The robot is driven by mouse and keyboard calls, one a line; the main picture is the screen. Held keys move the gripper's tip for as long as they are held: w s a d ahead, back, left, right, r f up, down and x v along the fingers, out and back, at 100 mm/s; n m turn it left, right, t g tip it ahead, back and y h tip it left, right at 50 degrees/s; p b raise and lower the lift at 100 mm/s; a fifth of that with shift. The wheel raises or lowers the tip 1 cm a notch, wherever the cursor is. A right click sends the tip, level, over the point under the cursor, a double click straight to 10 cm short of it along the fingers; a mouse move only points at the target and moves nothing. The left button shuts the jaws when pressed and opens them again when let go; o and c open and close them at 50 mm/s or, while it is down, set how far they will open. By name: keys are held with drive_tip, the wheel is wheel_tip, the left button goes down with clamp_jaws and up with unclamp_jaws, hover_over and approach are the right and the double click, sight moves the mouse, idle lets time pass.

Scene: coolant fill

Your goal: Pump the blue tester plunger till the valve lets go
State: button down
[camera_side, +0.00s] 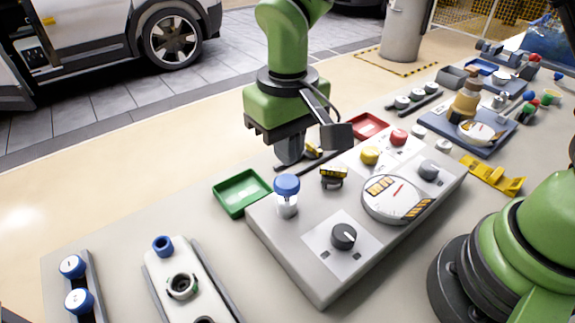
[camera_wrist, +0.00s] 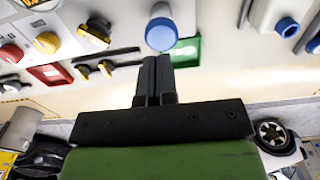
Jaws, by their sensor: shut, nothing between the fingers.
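The blue-topped plunger (camera_side: 286,186) stands upright at the left end of the grey tester panel (camera_side: 310,265), with a pale shaft showing under its blue cap. The blue cap also shows in the wrist view (camera_wrist: 161,32), just beyond my fingertips. My gripper (camera_side: 290,155) hangs behind the plunger in the side view, apart from it there. In the wrist view my gripper (camera_wrist: 155,62) has its dark fingers together and empty, close to the cap; touching cannot be told. A round dial gauge (camera_side: 398,198) with a red needle sits on the panel.
The panel also bears a black knob (camera_side: 343,236), a grey knob (camera_side: 429,169), a yellow button (camera_side: 370,155), a red button (camera_side: 398,137) and a black-yellow switch (camera_side: 333,175). A green tray (camera_side: 241,193) and a red tray (camera_side: 368,127) lie behind it. Blue-capped parts (camera_side: 72,267) stand at front left.

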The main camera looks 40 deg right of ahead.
sight(288, 181)
drive_tip(key=shift+f, duration=2.05)
drive_tip(key=shift+f, duration=1.45)
drive_tip(key=shift+r, duration=0.1)
wheel_tip(288, 181, up, 14)
drive_tip(key=shift+r, duration=0.15)
drive_tip(key=shift+w, duration=0.1)
